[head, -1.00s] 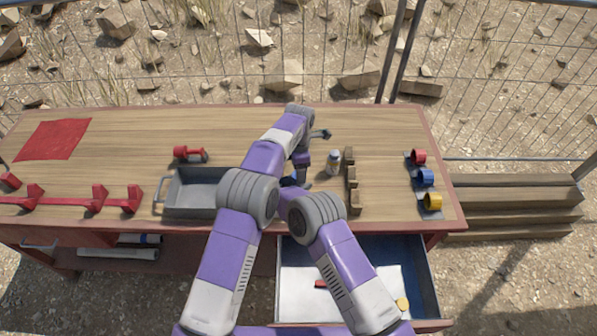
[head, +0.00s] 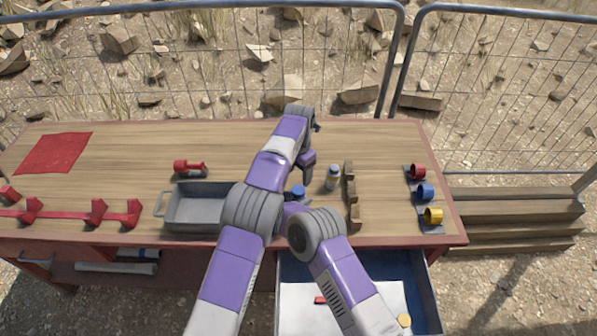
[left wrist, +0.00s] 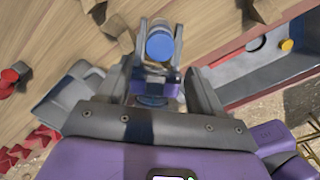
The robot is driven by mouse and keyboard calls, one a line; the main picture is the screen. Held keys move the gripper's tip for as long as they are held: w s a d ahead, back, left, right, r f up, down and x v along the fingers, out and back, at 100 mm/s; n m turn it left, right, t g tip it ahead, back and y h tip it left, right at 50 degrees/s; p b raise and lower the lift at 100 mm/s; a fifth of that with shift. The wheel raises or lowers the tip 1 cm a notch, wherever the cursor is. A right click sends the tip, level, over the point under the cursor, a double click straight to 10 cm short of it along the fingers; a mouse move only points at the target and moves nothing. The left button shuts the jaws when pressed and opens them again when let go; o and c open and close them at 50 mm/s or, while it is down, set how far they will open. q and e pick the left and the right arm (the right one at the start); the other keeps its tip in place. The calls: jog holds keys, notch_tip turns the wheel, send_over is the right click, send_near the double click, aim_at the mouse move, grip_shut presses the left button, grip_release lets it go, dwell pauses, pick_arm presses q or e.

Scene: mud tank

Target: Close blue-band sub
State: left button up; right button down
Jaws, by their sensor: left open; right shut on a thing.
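A cylinder with a blue round end (left wrist: 160,46) and a grey body shows between my left gripper's fingers in the left wrist view; I take it for the blue-band sub. A blue part (head: 298,191) also shows in the head view beside my right arm's end. My left gripper (left wrist: 160,88) is open, its fingers on either side of the cylinder; contact cannot be told. My right gripper (left wrist: 165,84) is mostly hidden behind the cylinder, shut on it. In the head view my arms hide both gripper tips.
A small bottle (head: 332,178) stands beside a notched wooden rack (head: 353,212). A grey tray (head: 168,226) lies left of my arms, with a red tool (head: 190,169) behind it. Red, blue (head: 426,192) and yellow rings sit at right. A drawer (head: 425,290) stands open in front.

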aim_at(299, 189)
dwell(0.3)
pick_arm(q)
jog(key=shift+f, duration=4)
jog(key=c, duration=1.1)
jog(key=m, duration=0.6)
jog(key=o, duration=1.2)
